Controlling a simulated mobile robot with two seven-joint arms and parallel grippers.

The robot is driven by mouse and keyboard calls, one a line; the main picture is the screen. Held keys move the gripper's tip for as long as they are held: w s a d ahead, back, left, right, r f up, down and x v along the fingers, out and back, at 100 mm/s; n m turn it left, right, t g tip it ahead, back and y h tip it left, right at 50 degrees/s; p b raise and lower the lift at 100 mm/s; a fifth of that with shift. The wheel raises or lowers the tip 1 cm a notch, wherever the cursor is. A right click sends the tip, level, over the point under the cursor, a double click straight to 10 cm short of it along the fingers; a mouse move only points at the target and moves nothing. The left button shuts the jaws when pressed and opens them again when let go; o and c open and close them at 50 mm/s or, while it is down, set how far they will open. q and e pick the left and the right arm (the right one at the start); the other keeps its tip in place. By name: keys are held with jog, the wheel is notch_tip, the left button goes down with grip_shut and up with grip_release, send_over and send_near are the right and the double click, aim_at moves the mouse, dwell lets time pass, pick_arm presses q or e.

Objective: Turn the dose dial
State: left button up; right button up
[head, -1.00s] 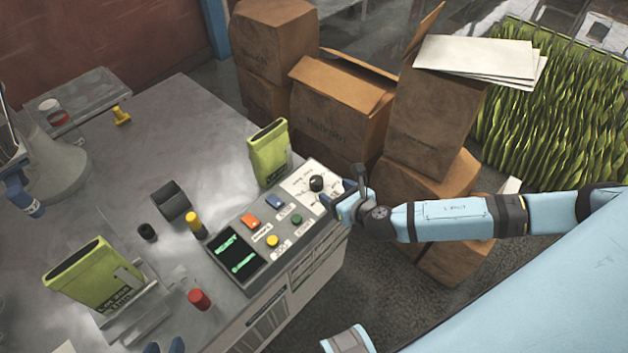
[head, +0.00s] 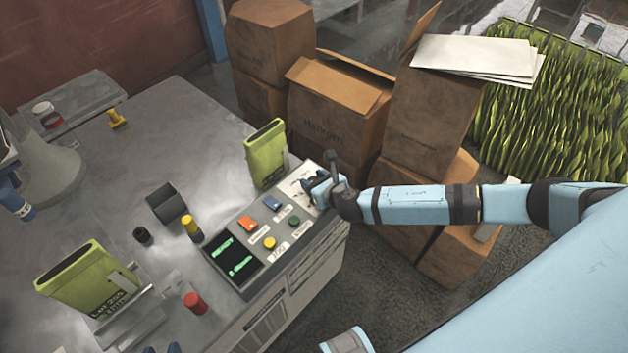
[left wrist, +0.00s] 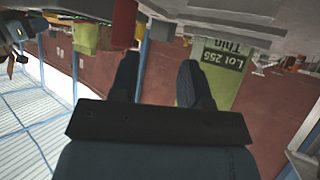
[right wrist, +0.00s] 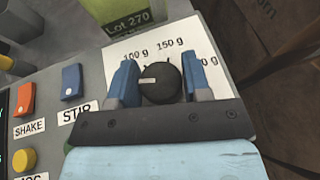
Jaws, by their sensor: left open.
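The dose dial (right wrist: 160,84) is a round black knob on a white label plate (right wrist: 118,50) with gram marks. Its white pointer faces left, below the "100 g" mark. My right gripper (right wrist: 160,80) has its blue fingers on either side of the dial; I cannot tell whether both touch it. In the head view my right gripper (head: 314,190) is over the far right end of the panel and hides the dial. My left gripper (left wrist: 158,78) is open and empty; only its blue tips (head: 165,348) show at the head view's bottom edge.
The control panel (head: 222,275) has orange, blue, yellow and green buttons and a green-lit screen. A green bag (head: 265,155) stands just behind the dial end. Another green bag (head: 88,280), a red knob (head: 195,303) and a yellow-topped post (head: 190,226) are to the left. Cardboard boxes (head: 335,115) stand behind.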

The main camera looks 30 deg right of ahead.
jog(key=c, duration=0.4)
